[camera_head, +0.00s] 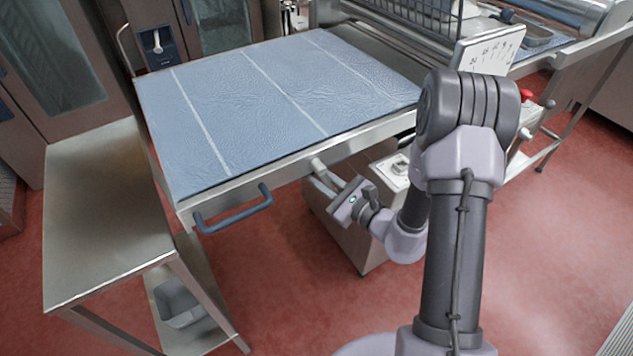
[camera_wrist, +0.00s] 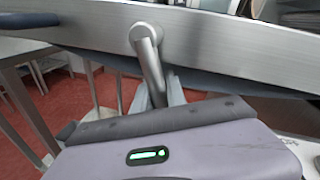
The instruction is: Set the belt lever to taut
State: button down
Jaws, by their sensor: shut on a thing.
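The belt lever (camera_wrist: 150,62) is a grey metal bar on a round pivot, fixed to the steel side rail of the belt table. In the wrist view it runs from the pivot down to my gripper (camera_wrist: 160,98), which is shut on its lower end. In the head view the lever (camera_head: 317,165) shows as a short pale stub at the rail. My gripper (camera_head: 338,190) reaches it from below right. The fingertips are partly hidden behind the gripper body in the wrist view. The blue belt (camera_head: 270,95) lies flat on the table above, with pale cross lines.
A blue handle (camera_head: 232,212) sticks out from the table's near left end. A steel side table (camera_head: 90,210) stands at left, with a grey bin (camera_head: 177,300) below. A steel cabinet (camera_head: 345,225) stands under the belt table, close behind my gripper. Red floor is open in front.

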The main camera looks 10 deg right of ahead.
jog(key=shift+w+d+r+n, duration=0.1)
jog(key=shift+d+n, duration=0.35)
jog(key=shift+n, duration=0.25)
jog(key=shift+h, duration=0.3)
jog(key=c, duration=1.3)
grip_release()
jog(key=shift+c, duration=0.2)
